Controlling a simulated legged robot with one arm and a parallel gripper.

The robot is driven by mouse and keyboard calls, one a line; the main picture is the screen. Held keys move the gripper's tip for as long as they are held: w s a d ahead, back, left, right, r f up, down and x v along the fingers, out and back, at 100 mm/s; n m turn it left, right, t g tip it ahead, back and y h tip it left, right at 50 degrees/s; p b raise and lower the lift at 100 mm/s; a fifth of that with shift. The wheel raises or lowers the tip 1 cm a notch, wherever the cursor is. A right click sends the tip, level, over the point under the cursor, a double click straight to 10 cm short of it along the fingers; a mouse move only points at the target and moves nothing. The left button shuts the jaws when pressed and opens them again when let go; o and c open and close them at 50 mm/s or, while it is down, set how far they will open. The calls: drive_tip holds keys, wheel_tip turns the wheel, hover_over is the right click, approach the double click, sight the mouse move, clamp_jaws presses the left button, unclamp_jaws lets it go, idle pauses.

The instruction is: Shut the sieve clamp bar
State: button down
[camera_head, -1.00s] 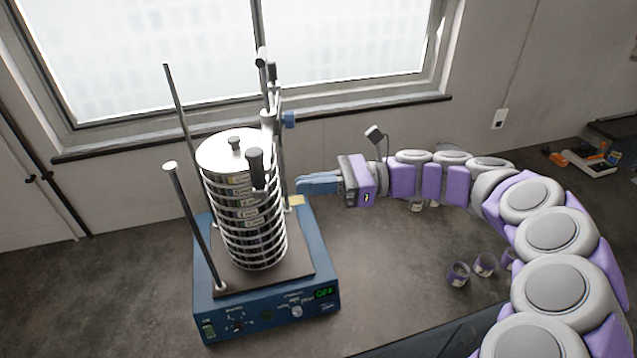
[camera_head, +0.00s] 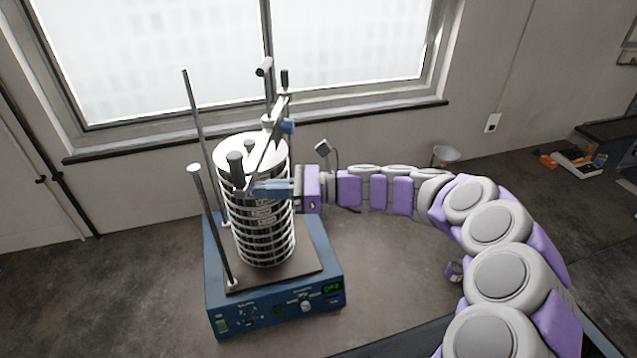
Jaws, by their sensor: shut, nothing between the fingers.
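The sieve shaker has a blue base (camera_head: 275,318) and a tall round stack of metal sieves (camera_head: 262,238) with a bright lid (camera_head: 230,147). The clamp bar (camera_head: 266,145) slants across the top of the stack, from the rear post near a blue fitting (camera_head: 288,126) toward the front left. A dark upright knob (camera_head: 236,165) is at its near end. My gripper (camera_head: 252,188) is shut and empty, with its blue fingers reaching left across the front of the upper stack, beside the knob. I cannot tell whether the fingers touch the bar. The fingers hide part of the upper sieves.
A front left post (camera_head: 212,225) and a rear left post (camera_head: 195,115) stand beside the stack. My arm spans the right side. A pale bowl (camera_head: 446,154) and a purple cup (camera_head: 454,271) are near it. Tools (camera_head: 575,163) lie far right. The bench left of the shaker is clear.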

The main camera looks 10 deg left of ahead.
sight(249, 189)
drive_tip(key=x, duration=0.3)
drive_tip(key=shift+s+a+r, duration=0.15)
drive_tip(key=shift+s+a, duration=0.05)
drive_tip(key=shift+s, duration=0.1)
drive_tip(key=shift+a+r+m+t+p, duration=0.15)
drive_tip(key=shift+a+m+t+p, duration=0.15)
drive_tip(key=shift+t, duration=0.3)
drive_tip(key=shift+s+r+m+t+y, duration=0.3)
drive_tip(key=shift+m+t+y, duration=0.1)
drive_tip(key=shift+t, duration=0.1)
drive_tip(key=a+p, duration=0.2)
drive_tip(key=a, duration=0.9)
drive_tip(key=shift+w+a, duration=0.2)
drive_tip(key=shift+a, duration=0.2)
drive_tip(key=shift+s+f, duration=0.1)
drive_tip(key=shift+f, duration=0.15)
